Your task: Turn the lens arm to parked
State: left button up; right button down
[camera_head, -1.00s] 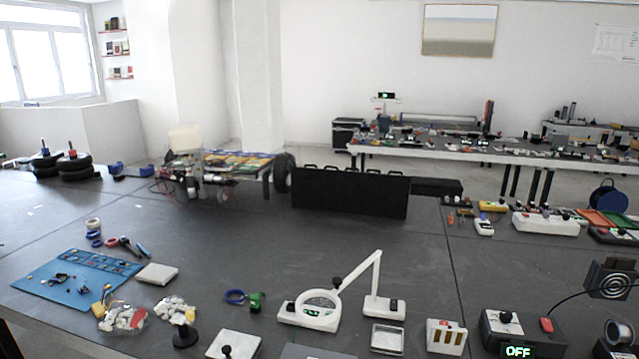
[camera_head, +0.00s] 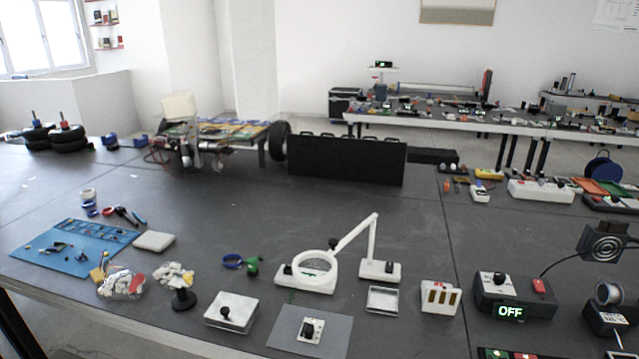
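The lens arm (camera_head: 356,232) is white and jointed. It rises from a white base (camera_head: 380,270) on the right, bends at the top and slopes down to the left. Its ring lens (camera_head: 315,271) hangs at the left end, low over a second white block (camera_head: 288,276), and overlaps that block in the picture. A dark knob (camera_head: 333,243) sits where the ring meets the arm. I cannot tell whether the ring touches the block. Neither of my grippers is in view.
A clear square tray (camera_head: 382,300), a white slotted block (camera_head: 440,297) and a control box reading OFF (camera_head: 512,297) stand to the right. A white box with a black knob (camera_head: 230,312) and a grey plate with a switch (camera_head: 290,334) are in front.

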aim_at(337, 246)
jog(key=l+z, duration=0.15)
jog(key=l, duration=0.55)
jog(key=i+l+z, duration=0.2)
jog(key=l, duration=0.45)
